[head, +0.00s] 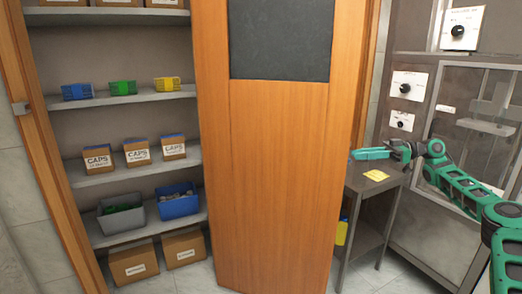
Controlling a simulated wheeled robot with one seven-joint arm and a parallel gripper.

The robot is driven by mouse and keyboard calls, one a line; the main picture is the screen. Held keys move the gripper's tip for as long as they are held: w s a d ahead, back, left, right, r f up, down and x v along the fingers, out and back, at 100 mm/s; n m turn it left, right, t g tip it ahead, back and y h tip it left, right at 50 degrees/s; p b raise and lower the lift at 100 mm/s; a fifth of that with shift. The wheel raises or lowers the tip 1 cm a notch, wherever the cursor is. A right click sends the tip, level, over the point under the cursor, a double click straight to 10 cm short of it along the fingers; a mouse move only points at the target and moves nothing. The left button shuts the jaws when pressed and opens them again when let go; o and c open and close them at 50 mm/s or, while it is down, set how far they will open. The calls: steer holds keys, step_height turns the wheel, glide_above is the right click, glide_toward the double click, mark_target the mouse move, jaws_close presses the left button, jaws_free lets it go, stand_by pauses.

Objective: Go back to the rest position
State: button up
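My arm reaches in from the right edge of the head view, green with dark joints. My gripper (358,154) points left, above a small grey side table (360,186) and in front of the right edge of a wooden door (275,180). Its fingers are small and seen from the side, so I cannot tell whether they are open or shut.
Shelves (130,101) on the left hold small coloured bins, CAPS boxes (97,158), a grey bin (121,217) and a blue bin (178,204). A yellow note (376,175) lies on the side table. A grey machine with dials (408,87) stands at right.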

steer(key=s+a+g+h, duration=0.2)
steer(key=s+a, duration=0.1)
steer(key=a, duration=0.7)
steer(key=s+a+f+m+g+h, duration=0.1)
steer(key=s+a+f+m+h, duration=0.15)
steer(key=s+a+h, duration=0.2)
steer(key=s+a+f+m+g+h, duration=0.1)
steer(key=s+a+f+m+h, duration=0.15)
steer(key=s+a, duration=0.35)
steer(key=s+d+f+m+h, duration=0.1)
steer(key=s+d+m, duration=0.4)
steer(key=s, duration=0.9)
steer(key=s+d+f+m+t+h, duration=0.1)
steer(key=s+d+m+h, duration=0.3)
steer(key=s+d, duration=0.7)
steer(key=s+d+f+m+t+h, duration=0.1)
steer(key=s+d+m, duration=0.7)
steer(key=s, duration=0.9)
steer(key=shift+d+f+h, duration=0.4)
steer(key=shift+f+h, duration=0.15)
steer(key=shift+h, duration=0.15)
steer(key=shift+o, duration=0.5)
steer(key=shift+s+f+t, duration=0.1)
steer(key=shift+s+t, duration=0.2)
steer(key=shift+o, duration=0.7)
